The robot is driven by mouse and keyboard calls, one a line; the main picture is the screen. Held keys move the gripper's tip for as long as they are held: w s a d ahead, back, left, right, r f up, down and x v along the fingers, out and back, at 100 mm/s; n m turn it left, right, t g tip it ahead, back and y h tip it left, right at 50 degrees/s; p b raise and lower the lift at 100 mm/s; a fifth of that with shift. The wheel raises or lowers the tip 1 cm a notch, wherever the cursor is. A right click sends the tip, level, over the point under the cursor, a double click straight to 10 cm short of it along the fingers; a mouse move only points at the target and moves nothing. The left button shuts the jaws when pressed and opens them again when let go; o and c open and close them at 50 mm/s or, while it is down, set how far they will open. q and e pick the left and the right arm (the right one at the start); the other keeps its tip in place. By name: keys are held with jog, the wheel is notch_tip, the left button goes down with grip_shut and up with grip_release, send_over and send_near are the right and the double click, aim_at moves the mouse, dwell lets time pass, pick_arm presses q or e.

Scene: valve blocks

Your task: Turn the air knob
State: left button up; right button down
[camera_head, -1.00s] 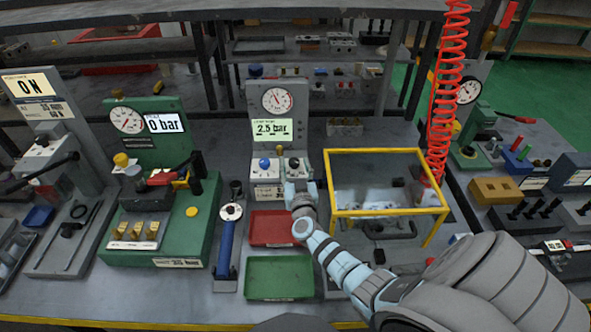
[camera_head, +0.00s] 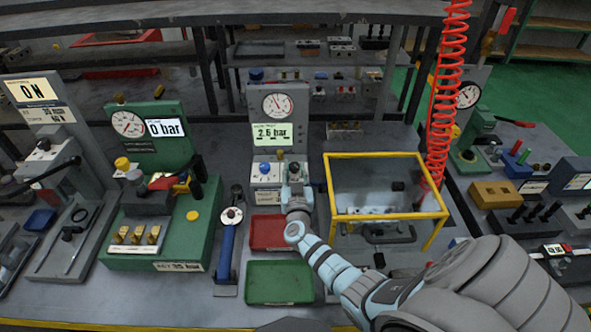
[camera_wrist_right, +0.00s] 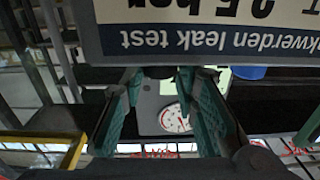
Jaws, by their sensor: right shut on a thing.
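The grey air station (camera_head: 256,105) stands at the middle back, with a round gauge (camera_head: 277,104) and a display (camera_head: 272,135) that seems to read 2.6 bar. On its low front block sit a blue knob (camera_head: 265,168) and, to its right, a second small dark knob mostly hidden by my right gripper (camera_head: 295,174). My right gripper is shut on that right-hand knob. In the right wrist view its two green-padded fingers (camera_wrist_right: 162,105) straddle the spot, but the label plate (camera_wrist_right: 205,35) hides the grip. The blue knob (camera_wrist_right: 247,72) shows beside it. My left gripper is out of view.
A yellow-framed clear box (camera_head: 387,155) stands close right of my right arm. Red (camera_head: 268,246) and green (camera_head: 280,297) trays lie in front of the station. A blue-handled tool (camera_head: 227,250) and a green station (camera_head: 200,232) are to the left.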

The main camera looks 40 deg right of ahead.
jog(key=shift+w+a+m+g+h, duration=0.15)
jog(key=shift+m+g+h, duration=0.45)
jog(key=shift+h, duration=0.1)
jog(key=shift+w+a+f+m+g+h, duration=0.1)
jog(key=shift+w+m+g+h, duration=0.05)
jog(key=shift+m+g+h, duration=0.7)
jog(key=m+g+h+b, duration=0.1)
jog(key=g+b, duration=0.1)
jog(key=b, duration=0.1)
jog(key=m+g+h+b, duration=0.1)
jog(key=m+g+b, duration=0.1)
jog(key=b, duration=0.1)
jog(key=m+g+h+b, duration=0.1)
jog(key=g+b, duration=0.1)
jog(key=b, duration=0.1)
jog(key=shift+w+a+f+m+g+h, duration=0.15)
jog(key=shift+w+a+m+g+h, duration=0.1)
jog(key=shift+w, duration=0.05)
jog(key=shift+r+m+g+b, duration=0.2)
jog(key=shift+m+g+b, duration=0.1)
jog(key=shift+g+b, duration=0.15)
jog(key=c, duration=1.2)
grip_release()
jog(key=shift+c, duration=0.2)
jog(key=v, duration=0.7)
jog(key=shift+a, duration=0.2)
